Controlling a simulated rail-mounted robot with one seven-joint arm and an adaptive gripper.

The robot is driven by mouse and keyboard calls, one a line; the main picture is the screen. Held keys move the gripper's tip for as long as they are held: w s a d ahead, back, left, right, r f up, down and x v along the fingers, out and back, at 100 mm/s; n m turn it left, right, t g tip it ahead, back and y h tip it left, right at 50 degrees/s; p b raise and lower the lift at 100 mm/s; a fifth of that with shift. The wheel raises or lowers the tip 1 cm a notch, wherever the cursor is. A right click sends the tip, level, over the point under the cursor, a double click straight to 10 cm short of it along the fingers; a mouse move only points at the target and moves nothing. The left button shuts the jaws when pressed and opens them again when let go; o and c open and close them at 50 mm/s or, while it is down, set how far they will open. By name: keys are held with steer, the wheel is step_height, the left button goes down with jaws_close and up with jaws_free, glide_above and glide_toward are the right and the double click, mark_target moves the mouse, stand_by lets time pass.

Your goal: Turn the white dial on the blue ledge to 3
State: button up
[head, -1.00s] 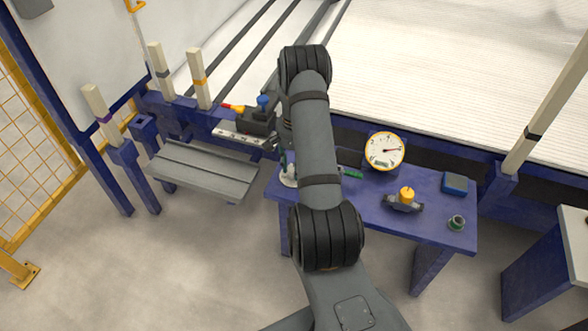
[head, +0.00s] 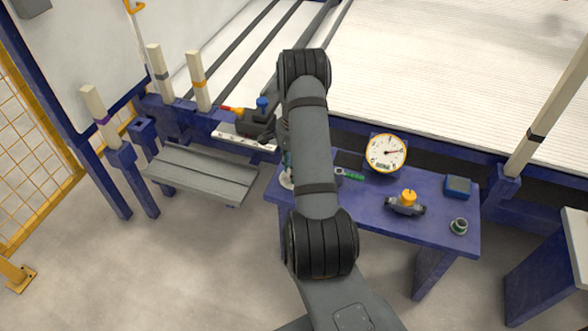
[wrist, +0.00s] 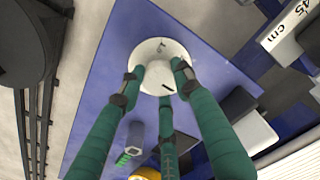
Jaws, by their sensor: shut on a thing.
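The white dial (wrist: 158,50) sits on the blue ledge (wrist: 104,88) in the wrist view. In the head view, the dial (head: 286,181) is at the left end of the ledge (head: 440,228), mostly hidden by my arm.

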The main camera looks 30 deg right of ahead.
steer(key=shift+w+d+r, duration=0.15)
steer(key=shift+w+d, duration=0.05)
steer(key=shift+w, duration=0.05)
steer(key=o, duration=1.2)
steer(key=shift+s, duration=0.15)
steer(key=shift+c, duration=0.2)
steer(key=shift+a, duration=0.1)
step_height(320, 180, up, 12)
steer(key=shift+f, duration=0.2)
step_height(320, 180, down, 12)
steer(key=shift+s, duration=0.1)
